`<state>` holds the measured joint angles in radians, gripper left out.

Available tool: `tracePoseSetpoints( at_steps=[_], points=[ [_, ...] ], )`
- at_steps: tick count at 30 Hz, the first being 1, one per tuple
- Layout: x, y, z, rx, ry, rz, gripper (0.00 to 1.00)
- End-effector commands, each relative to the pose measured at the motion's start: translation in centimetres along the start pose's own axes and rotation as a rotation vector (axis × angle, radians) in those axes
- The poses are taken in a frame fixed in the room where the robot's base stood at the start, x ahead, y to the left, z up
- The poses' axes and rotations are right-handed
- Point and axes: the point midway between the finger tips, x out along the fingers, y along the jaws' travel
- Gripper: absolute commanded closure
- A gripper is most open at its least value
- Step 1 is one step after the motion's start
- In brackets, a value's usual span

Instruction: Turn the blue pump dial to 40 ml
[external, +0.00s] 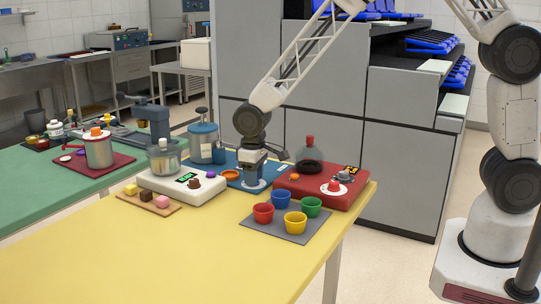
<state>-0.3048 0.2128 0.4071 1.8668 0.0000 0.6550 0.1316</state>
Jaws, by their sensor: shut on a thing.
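The blue pump (232,174) is a flat blue base on the far part of the yellow table, between a white unit and a red unit. My gripper (254,180) points straight down over its front right part. Its jaws are shut on the pump's dial, whose pale round edge (256,187) shows low at the fingers. The jaws hide most of the dial, and its pointer cannot be made out. A small label or display (283,167) sits at the pump's right end, too small to read.
The white unit (180,185) with a green display and a jar stands left. The red unit (330,190) with a dark flask, a red knob and a grey knob stands close right. Several coloured cups stand on a grey mat (288,234) in front. The table's near left is clear.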

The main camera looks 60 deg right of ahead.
Motion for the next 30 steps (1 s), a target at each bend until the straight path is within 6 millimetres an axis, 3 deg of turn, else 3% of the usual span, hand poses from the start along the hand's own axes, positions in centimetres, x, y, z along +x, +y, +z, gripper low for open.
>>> tracePoseSetpoints(
  at_steps=[3, 4, 8, 20, 30],
  points=[
    [-0.1, 0.0, 0.0, 0.000, 0.001, 0.000, 0.88],
    [-0.1, 0.0, 0.0, -0.001, 0.001, 0.000, 0.59],
    [0.0, 0.0, 0.0, -0.001, 0.001, 0.000, 0.39],
    [-0.3, 0.0, 0.0, -0.001, 0.001, 0.000, 0.39],
    [-3.6, 0.0, -0.1, -0.001, 0.002, 0.000, 0.39]
  ],
)
